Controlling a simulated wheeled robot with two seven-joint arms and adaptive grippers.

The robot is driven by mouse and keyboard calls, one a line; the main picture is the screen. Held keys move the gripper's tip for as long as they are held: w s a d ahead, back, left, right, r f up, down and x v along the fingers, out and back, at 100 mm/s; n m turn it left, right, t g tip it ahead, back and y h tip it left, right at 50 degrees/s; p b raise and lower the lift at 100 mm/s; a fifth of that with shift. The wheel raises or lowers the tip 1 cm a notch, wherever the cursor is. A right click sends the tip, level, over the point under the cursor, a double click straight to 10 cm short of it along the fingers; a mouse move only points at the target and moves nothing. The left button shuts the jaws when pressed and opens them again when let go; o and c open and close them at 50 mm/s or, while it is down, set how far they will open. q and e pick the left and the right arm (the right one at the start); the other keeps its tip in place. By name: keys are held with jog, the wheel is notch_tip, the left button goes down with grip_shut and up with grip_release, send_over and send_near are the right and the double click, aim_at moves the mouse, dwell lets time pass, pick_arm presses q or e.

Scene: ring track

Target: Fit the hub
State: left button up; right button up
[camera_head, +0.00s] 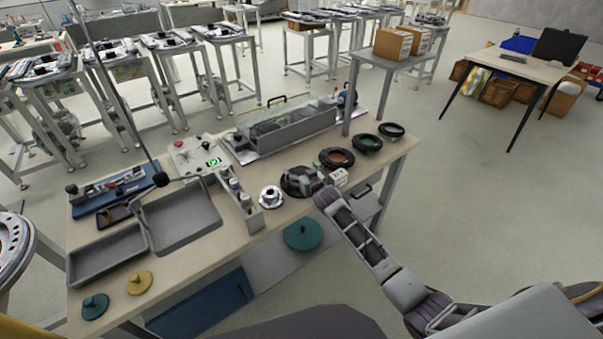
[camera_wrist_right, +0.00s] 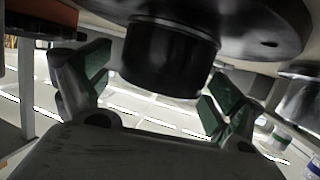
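My right gripper (camera_head: 318,190) is at the bench's front edge, beside a dark round part (camera_head: 297,181). In the right wrist view, its two green-padded fingers (camera_wrist_right: 157,90) are spread on either side of a black cylinder (camera_wrist_right: 168,58) under a wide dark disc (camera_wrist_right: 225,22). A gap shows between the left finger and the cylinder; contact at the right finger is unclear. A silver flanged piece with a dark centre (camera_head: 271,196) stands left of the dark part. I cannot tell which piece is the hub. My left gripper is not in view.
Several dark ring parts, one with an orange-brown middle (camera_head: 337,158), line the bench's right. A narrow bin (camera_head: 240,204) and grey trays (camera_head: 179,217) lie left. A clear-covered fixture (camera_head: 287,124) stands behind. A small white block (camera_head: 339,178) is close to the gripper.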

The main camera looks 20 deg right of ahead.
jog(key=shift+f, duration=0.2)
jog(key=shift+v, duration=6.05)
jog(key=shift+r, duration=0.2)
jog(key=shift+a, duration=0.1)
